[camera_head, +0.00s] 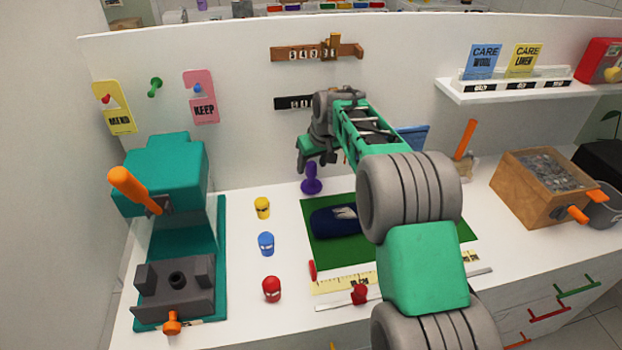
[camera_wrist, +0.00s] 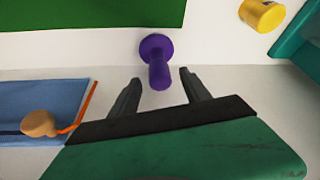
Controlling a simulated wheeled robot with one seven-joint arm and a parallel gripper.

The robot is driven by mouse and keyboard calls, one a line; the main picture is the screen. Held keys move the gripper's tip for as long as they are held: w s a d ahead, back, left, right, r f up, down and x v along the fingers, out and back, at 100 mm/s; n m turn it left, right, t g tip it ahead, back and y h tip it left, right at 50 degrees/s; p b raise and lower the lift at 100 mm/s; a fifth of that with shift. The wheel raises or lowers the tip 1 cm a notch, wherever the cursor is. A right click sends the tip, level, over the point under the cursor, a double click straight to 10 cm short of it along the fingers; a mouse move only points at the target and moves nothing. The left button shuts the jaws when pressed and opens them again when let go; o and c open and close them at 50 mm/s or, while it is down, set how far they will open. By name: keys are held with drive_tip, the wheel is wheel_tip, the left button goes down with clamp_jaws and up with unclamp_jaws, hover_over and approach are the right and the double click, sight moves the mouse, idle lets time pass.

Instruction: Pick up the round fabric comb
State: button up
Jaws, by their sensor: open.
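A purple piece (camera_head: 311,180) with a round disc and a narrow stem stands on the white worktop near the back panel; I take it to be the round fabric comb. In the wrist view, the purple piece (camera_wrist: 157,62) has its disc beyond the fingertips and its stem between them in the picture. My gripper (camera_wrist: 160,78) is open and empty, with a visible gap on both sides of the stem. In the head view my gripper (camera_head: 308,160) hangs just above the purple piece. Its exact height over the piece is hard to tell.
A green mat (camera_head: 312,245) with a dark blue bundle (camera_head: 330,222) lies in front. Yellow (camera_head: 262,208), blue (camera_head: 266,244) and red (camera_head: 271,289) spools stand left. A blue item (camera_wrist: 30,105) with a tan round piece (camera_wrist: 40,124) lies beside my gripper. The panel is close behind.

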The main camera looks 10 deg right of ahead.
drive_tip(key=shift+x, duration=1)
clamp_jaws()
drive_tip(key=shift+r, duration=0.1)
